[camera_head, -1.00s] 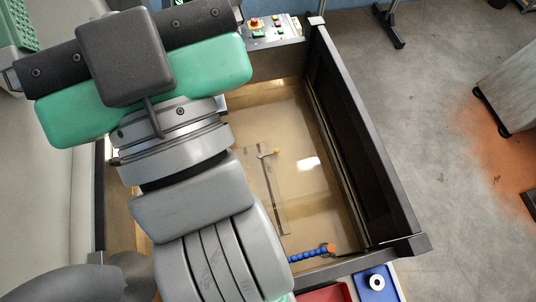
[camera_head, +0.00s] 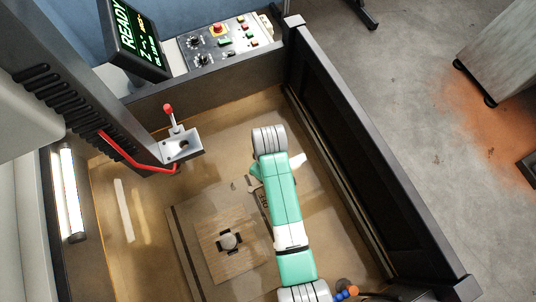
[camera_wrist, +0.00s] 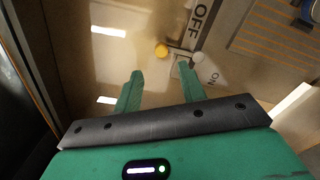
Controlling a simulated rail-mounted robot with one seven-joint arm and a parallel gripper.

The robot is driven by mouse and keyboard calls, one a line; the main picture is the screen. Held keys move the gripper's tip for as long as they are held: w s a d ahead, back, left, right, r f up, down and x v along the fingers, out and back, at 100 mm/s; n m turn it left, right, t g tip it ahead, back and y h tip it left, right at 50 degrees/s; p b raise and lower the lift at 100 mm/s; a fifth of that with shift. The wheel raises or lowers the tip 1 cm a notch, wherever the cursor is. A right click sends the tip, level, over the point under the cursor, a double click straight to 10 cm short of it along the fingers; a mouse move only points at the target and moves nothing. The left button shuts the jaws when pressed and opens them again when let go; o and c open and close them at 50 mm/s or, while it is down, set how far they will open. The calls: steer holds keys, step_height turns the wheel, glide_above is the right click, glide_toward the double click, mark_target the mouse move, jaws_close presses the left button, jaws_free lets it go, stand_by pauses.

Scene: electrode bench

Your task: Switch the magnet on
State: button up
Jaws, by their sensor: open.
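The magnet (camera_head: 236,266) is a flat ribbed plate on a grey base in the head view, with a dark cross-shaped holder and a round grey piece on top. Its ribbed corner also shows at the top right of the wrist view (camera_wrist: 272,40). Beside it a label strip (camera_wrist: 200,14) reads OFF above and ON below. I cannot tell the lever's setting. My gripper (camera_wrist: 159,82) is open and empty, its green fingers just short of the knobs.
A dark wall (camera_head: 345,150) bounds the tray on the right. A control panel (camera_head: 225,42) and a READY display (camera_head: 138,38) stand behind. A blue jointed hose (camera_head: 345,293) is at lower right.

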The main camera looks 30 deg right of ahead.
steer(key=shift+s+f, duration=0.3)
steer(key=shift+f, duration=0.1)
step_height(320, 180, down, 8)
steer(key=shift+r+b, duration=0.25)
steer(key=shift+b, duration=0.2)
jaws_close()
